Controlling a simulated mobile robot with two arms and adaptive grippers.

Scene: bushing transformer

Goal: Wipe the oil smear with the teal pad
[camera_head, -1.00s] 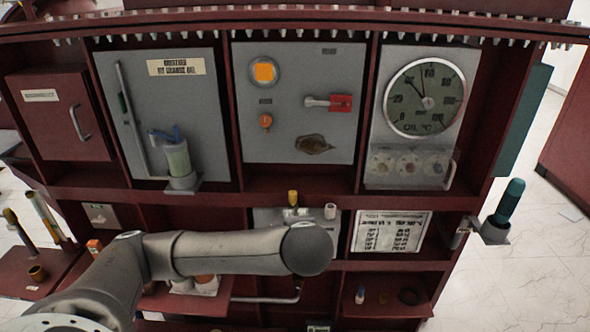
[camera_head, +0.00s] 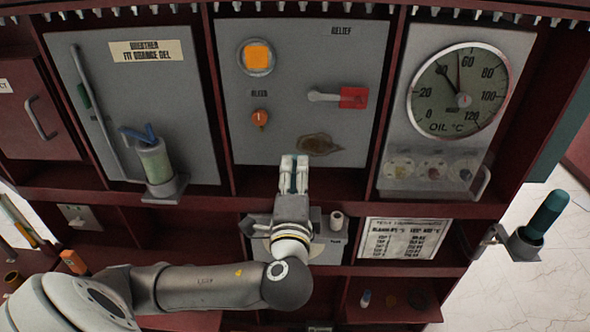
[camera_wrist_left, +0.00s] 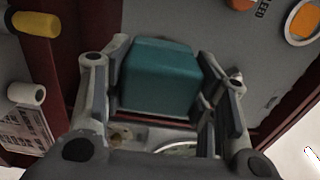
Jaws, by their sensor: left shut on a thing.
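The oil smear (camera_head: 326,144) is a brown patch low on the grey middle panel (camera_head: 290,70) in the head view. My left gripper (camera_head: 294,160) points up at that panel, just left of and below the smear. In the left wrist view the teal pad (camera_wrist_left: 160,78) is a block between the two fingers of my left gripper, which is shut on it. In the head view the pad is mostly hidden by the fingers. I cannot tell whether it touches the panel. My right gripper is not in view.
Near the smear are an orange bleed knob (camera_head: 260,118) and a red-ended relief lever (camera_head: 352,97). A dial gauge (camera_head: 450,95) is to the right, and a cylinder with green contents (camera_head: 155,163) is to the left. A shelf edge (camera_head: 200,195) runs below the panels.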

